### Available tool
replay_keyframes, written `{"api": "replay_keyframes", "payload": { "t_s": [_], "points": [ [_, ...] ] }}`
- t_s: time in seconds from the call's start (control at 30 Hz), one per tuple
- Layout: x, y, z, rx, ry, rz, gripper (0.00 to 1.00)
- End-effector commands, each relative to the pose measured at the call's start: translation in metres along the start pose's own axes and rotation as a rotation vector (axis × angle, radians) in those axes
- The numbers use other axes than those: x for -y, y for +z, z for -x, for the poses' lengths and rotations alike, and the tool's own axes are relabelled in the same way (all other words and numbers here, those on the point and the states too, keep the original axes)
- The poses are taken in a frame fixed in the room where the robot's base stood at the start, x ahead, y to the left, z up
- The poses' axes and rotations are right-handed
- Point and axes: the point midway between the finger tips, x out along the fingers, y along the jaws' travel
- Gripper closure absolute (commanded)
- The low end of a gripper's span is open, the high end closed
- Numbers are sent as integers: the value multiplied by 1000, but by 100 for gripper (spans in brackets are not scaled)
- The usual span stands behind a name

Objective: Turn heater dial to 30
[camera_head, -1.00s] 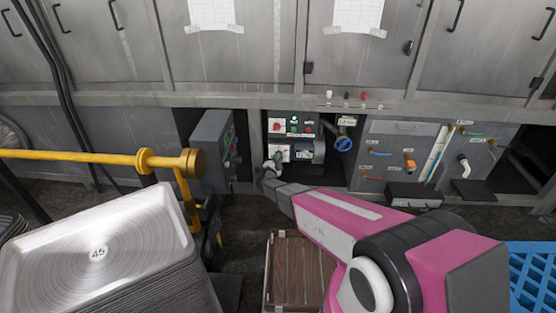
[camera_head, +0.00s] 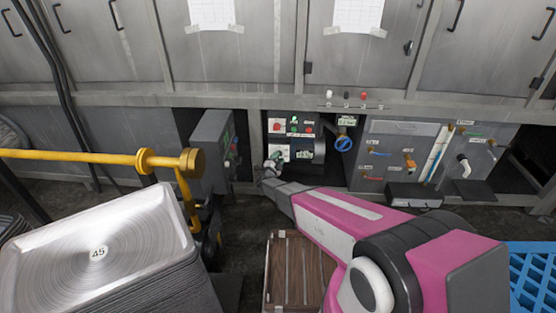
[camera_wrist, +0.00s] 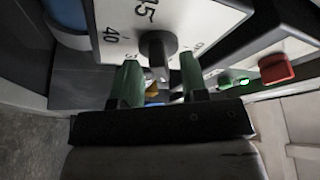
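The heater dial is a dark knob (camera_wrist: 155,44) on a white number plate (camera_wrist: 112,14) in the wrist view. The plate shows 15 and 40, with another number partly hidden at the right. My gripper (camera_wrist: 158,72) faces the plate, with one green finger on each side of the knob. The fingers are apart, and I cannot tell whether either touches the knob. The knob's pointer setting is not readable. In the head view, my gripper (camera_head: 273,162) is at the low control panel (camera_head: 305,151) and hides the dial.
A red button (camera_wrist: 276,68) and green light (camera_wrist: 244,82) are close by. A stack of trays (camera_head: 50,250), yellow rail (camera_head: 75,155) and wooden crate (camera_head: 283,275) are nearer.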

Motion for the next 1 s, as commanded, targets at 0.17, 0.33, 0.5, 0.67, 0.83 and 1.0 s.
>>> {"api": "replay_keyframes", "payload": {
  "t_s": [0.17, 0.33, 0.5, 0.67, 0.83, 1.0],
  "points": [
    [0, 0, 2, 0, -1, 0, 60],
    [1, -1, 19, 0, -1, 0, 60],
    [1, -1, 51, 2, -1, 1, 60],
    [1, -1, 79, 1, 0, 0, 60],
    [0, 0, 100, 1, -1, 1, 60],
    [0, 0, 108, 0, 0, 0, 60]
  ]
}}
